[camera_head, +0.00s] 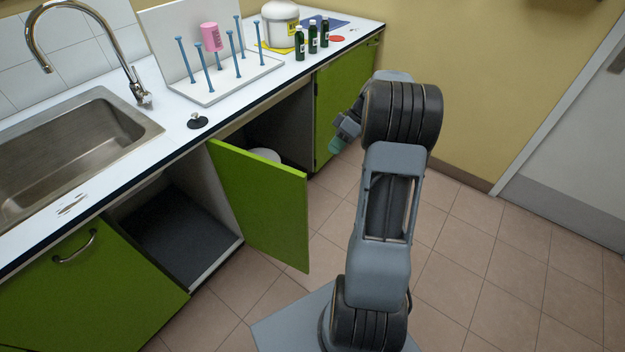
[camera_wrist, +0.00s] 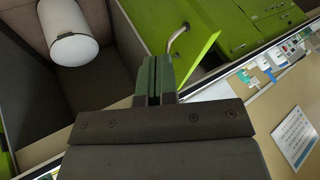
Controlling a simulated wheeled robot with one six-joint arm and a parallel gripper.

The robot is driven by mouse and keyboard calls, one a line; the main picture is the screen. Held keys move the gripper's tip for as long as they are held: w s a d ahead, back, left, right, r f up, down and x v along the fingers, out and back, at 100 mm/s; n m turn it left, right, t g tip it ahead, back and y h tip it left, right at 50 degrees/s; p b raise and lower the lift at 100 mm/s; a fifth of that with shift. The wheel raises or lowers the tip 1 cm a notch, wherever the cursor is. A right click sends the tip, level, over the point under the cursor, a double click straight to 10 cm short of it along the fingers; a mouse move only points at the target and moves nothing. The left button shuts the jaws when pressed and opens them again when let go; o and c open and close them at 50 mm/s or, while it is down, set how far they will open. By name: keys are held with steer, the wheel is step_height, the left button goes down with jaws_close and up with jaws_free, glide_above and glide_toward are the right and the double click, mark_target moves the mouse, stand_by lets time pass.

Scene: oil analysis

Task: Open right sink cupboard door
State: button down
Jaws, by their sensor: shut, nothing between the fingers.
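A green door (camera_head: 258,205) stands swung out from the divider beside the open cupboard under the sink (camera_head: 55,145). The dark cupboard floor (camera_head: 180,230) is exposed to its left. My gripper (camera_head: 336,145) is right of this door and apart from it in the head view, in front of another green cupboard front. In the wrist view my gripper (camera_wrist: 158,60) is shut and empty. A curved metal handle (camera_wrist: 177,38) on a green panel (camera_wrist: 205,45) shows close beside the fingertips; I cannot tell whether they touch.
A closed-looking left green door (camera_head: 95,290) has a metal handle (camera_head: 75,246). A white cylinder (camera_wrist: 67,32) is inside an open cupboard. The counter holds a peg rack (camera_head: 225,80), a white pot (camera_head: 280,25) and dark bottles (camera_head: 312,40). The floor at right is clear.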

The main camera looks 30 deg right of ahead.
steer(key=s+a+f, duration=0.2)
steer(key=a+f, duration=0.5)
steer(key=a, duration=0.1)
steer(key=shift+a, duration=0.35)
